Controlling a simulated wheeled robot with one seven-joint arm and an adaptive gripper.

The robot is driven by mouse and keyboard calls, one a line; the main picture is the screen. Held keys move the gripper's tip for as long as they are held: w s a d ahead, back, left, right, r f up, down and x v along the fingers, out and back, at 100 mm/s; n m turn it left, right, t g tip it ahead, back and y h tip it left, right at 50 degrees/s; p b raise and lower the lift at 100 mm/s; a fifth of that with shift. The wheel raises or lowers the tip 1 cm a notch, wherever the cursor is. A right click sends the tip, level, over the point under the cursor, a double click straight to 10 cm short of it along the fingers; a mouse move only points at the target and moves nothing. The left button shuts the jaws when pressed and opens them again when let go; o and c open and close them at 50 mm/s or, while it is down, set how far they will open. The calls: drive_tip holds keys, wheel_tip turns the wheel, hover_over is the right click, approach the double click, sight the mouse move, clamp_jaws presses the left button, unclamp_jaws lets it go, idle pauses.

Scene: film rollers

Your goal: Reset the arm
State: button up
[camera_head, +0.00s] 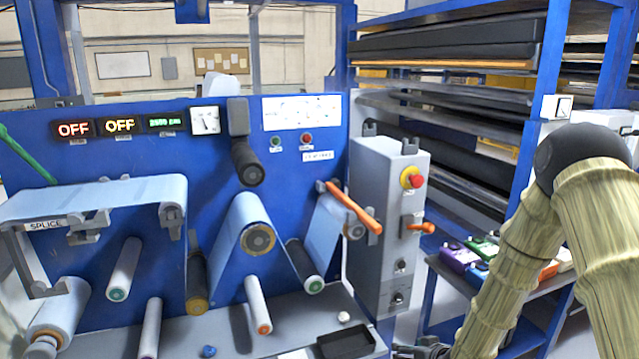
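My arm comes in at the right, bent at a dark round elbow, with its links in a pale yellow, wrinkled sleeve. One link runs down and left to the bottom edge. A dark part at the bottom edge, which looks like my gripper (424,349), is mostly cut off by the frame. Its fingers cannot be made out, nor whether it holds anything. It shows to the right of a black tray (346,344) and below the grey control box (388,225).
A blue roller machine (290,185) with light-blue film and several rollers fills the left and middle. The control box has a red button (415,181) and an orange handle (354,207) beside it. A blue rack (545,75) stands behind my arm, with colored items (484,247) on a low shelf.

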drive_tip(key=s+a+f+m+g, duration=0.1)
drive_tip(key=s+a+f+g, duration=0.15)
drive_tip(key=s+f, duration=0.85)
drive_tip(key=s+f+g+h, duration=0.1)
drive_tip(key=s+f+g, duration=0.2)
drive_tip(key=s, duration=1.4)
drive_tip(key=s+f+m+g+h, duration=0.1)
drive_tip(key=s+f+g+h, duration=0.1)
drive_tip(key=s, duration=1.5)
drive_tip(key=shift+f+m+g, duration=0.3)
drive_tip(key=shift+f+g, duration=0.2)
drive_tip(key=shift+g, duration=0.65)
drive_tip(key=shift+s, duration=0.1)
